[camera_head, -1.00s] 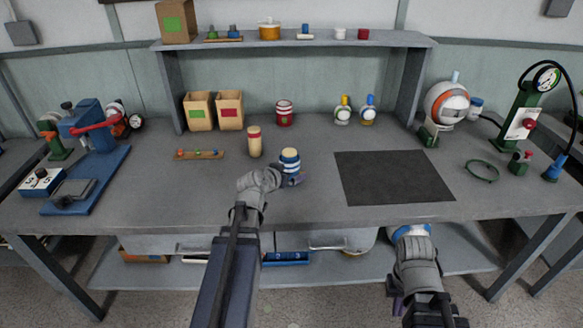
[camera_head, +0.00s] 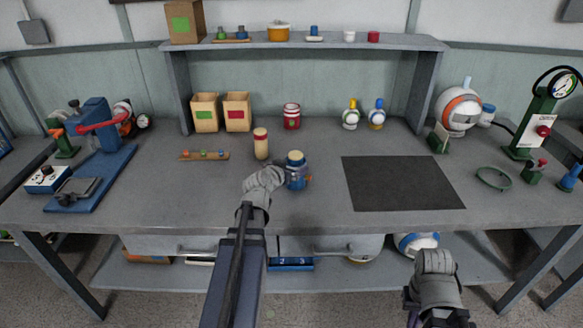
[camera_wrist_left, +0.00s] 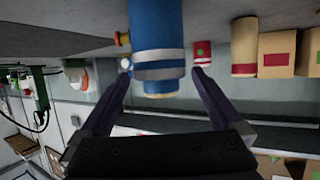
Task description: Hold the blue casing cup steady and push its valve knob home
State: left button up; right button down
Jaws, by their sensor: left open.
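The blue casing cup (camera_head: 296,172) with a cream top stands upright near the middle of the bench. My left gripper (camera_head: 293,181) is at the cup in the head view. In the wrist view its fingers (camera_wrist_left: 161,76) are spread, with the cup's cream end between them and gaps on both sides. My right gripper (camera_head: 411,304) hangs low in front of the bench, its fingers mostly hidden.
A dark mat (camera_head: 402,183) lies to the right. A small wooden strip with coloured pegs (camera_head: 204,155) lies to the left. The blue press (camera_head: 97,135) stands far left.

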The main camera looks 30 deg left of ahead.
pick_arm(q)
jog(key=b+x, duration=0.2)
jog(key=x, duration=0.5)
jog(key=shift+w+f+b, duration=0.15)
jog(key=shift+w+b, duration=0.2)
jog(key=shift+b, duration=0.05)
jog(key=c, duration=1.1)
jog(key=o, duration=1.1)
jog(key=c, duration=0.8)
